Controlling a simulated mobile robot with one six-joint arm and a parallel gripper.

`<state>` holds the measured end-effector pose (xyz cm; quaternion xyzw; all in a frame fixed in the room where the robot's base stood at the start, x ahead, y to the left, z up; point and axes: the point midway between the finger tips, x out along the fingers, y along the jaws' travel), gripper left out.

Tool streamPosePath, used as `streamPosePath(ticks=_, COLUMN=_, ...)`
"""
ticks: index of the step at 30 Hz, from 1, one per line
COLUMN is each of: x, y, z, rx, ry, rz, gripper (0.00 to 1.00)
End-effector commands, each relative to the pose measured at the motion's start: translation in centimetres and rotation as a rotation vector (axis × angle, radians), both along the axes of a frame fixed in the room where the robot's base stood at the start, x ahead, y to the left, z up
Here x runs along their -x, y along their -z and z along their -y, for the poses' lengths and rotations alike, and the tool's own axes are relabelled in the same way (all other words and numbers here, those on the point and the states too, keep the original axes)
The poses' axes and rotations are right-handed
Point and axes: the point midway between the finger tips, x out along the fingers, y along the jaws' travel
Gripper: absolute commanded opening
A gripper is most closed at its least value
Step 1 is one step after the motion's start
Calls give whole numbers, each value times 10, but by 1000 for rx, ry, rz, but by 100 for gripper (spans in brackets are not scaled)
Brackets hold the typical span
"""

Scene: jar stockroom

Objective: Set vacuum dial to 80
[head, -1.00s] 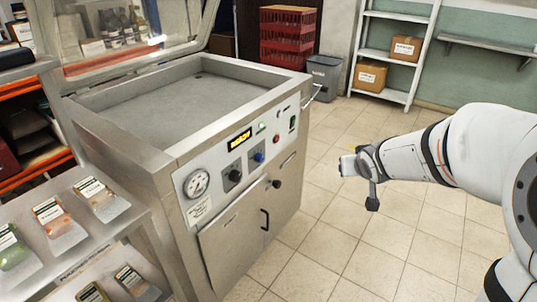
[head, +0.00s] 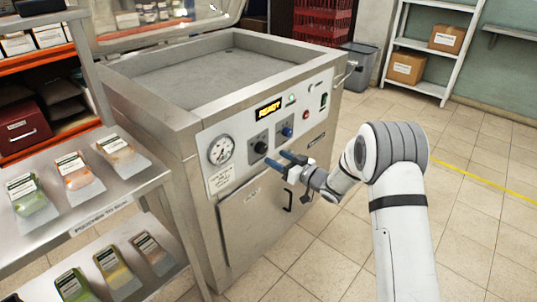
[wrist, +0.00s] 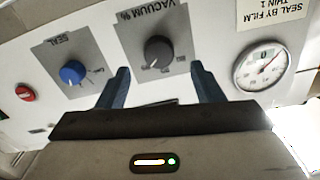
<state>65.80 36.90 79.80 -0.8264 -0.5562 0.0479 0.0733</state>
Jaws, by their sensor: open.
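The vacuum dial is a dark round knob (head: 260,147) on a grey plate on the machine's front panel. In the wrist view the dial (wrist: 158,51) appears upside down under the label "VACUUM %", between and beyond my fingertips. Its pointer setting is too small to read surely. My gripper (head: 274,156) has two blue fingers. It is open and empty, in front of the panel just below and right of the dial, apparently not touching it. Its fingers (wrist: 160,70) also show in the wrist view.
A blue seal knob (head: 287,132) sits beside the dial, with a red button (head: 305,115) farther right. A round gauge (head: 221,151) is to the left. The display (head: 268,109) reads "READY". A shelf of pouches (head: 110,213) stands close at left. The floor at right is clear.

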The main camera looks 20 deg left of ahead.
Motion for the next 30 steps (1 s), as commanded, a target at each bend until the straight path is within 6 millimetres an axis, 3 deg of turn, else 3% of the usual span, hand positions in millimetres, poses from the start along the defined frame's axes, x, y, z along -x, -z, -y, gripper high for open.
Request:
streamPosePath(ticks=9, x=-18, y=0, z=-44, rx=1, ry=2, rz=-1, gripper=60)
streamPosePath(ticks=21, x=-23, y=0, z=-53, rx=2, ry=5, rz=0, gripper=60)
streamPosePath(ticks=30, x=-23, y=0, z=-52, rx=2, ry=6, rz=0, gripper=37)
